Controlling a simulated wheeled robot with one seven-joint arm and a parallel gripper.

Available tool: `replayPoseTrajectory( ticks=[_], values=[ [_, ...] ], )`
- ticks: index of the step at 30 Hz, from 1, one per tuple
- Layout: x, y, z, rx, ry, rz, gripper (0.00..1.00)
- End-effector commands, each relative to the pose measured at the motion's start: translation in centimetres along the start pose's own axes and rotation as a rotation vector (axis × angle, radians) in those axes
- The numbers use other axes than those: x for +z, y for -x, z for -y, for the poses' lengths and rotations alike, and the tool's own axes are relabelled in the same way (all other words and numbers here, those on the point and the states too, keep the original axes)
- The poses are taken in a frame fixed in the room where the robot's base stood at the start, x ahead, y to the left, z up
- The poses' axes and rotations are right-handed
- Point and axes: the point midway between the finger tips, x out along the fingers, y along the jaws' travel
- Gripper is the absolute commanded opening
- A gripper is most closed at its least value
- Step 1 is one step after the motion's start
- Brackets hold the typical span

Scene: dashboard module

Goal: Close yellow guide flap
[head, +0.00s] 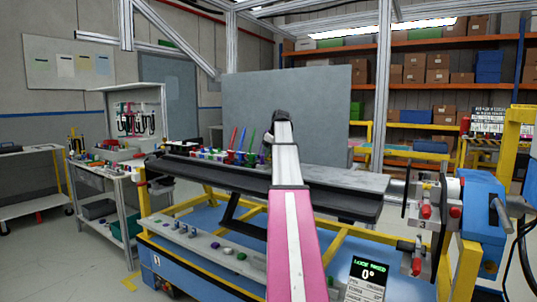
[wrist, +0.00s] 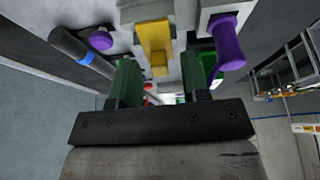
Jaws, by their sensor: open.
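The yellow guide flap (wrist: 155,44) shows at the upper middle of the wrist view, mounted on a pale grey part and hanging towards my gripper. My gripper (wrist: 160,76) is open, with a dark green finger on either side of the flap in the picture. I see nothing held between the fingers. I cannot tell whether they touch the flap. In the head view my pink and white arm covers the middle of the dashboard module (head: 340,190), and I cannot make out the flap or my gripper there.
Purple knobs stand left (wrist: 101,40) and right (wrist: 228,45) of the flap, close to the fingers. A blue end unit (head: 483,215) with red-handled clamps (head: 425,205) stands at the module's right.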

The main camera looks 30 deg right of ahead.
Motion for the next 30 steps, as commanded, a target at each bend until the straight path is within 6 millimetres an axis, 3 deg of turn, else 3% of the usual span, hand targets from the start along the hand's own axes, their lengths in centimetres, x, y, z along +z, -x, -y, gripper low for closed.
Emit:
replayPoseTrajectory(
  ticks=[9,11,13,14,20,30],
  values=[
    [0.0,-0.2,0.0,0.001,0.000,0.000,0.43],
    [0.0,-0.2,0.0,0.001,0.000,0.000,0.26],
    [0.0,-0.2,0.0,0.001,0.000,0.000,0.04],
    [0.0,-0.2,0.0,0.001,0.000,0.000,0.00],
    [-0.1,-0.3,-0.1,0.001,0.001,0.018,0.00],
    [-0.7,-1.3,-0.1,0.000,0.002,0.250,0.00]
  ],
)
